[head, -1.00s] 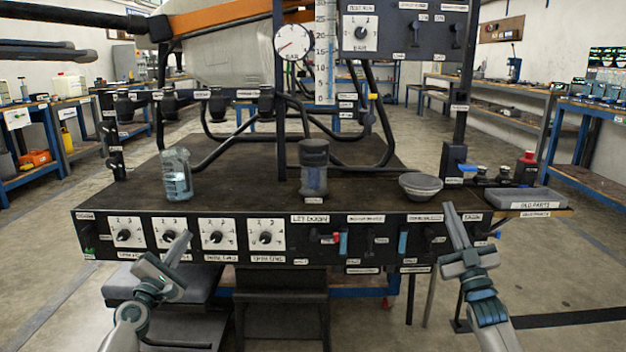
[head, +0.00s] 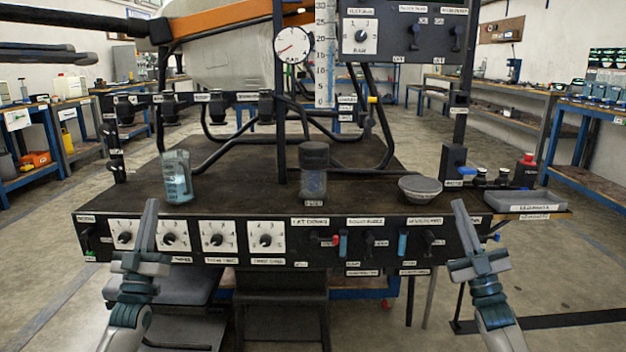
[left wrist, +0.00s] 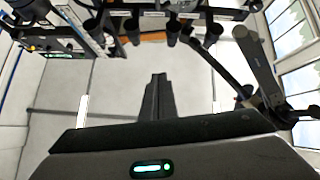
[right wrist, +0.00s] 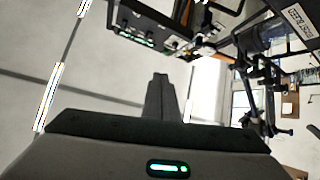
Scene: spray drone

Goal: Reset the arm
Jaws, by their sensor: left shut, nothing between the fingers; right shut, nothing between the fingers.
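My left gripper (head: 148,228) is shut and empty, its fingers pointing up in front of the left part of the control panel (head: 290,238). It covers part of the dial there. My right gripper (head: 466,228) is shut and empty, its fingers up in front of the panel's right end.
A pressure gauge (head: 292,45) and upper switch panel (head: 405,28) rise behind. Floor is open on both sides.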

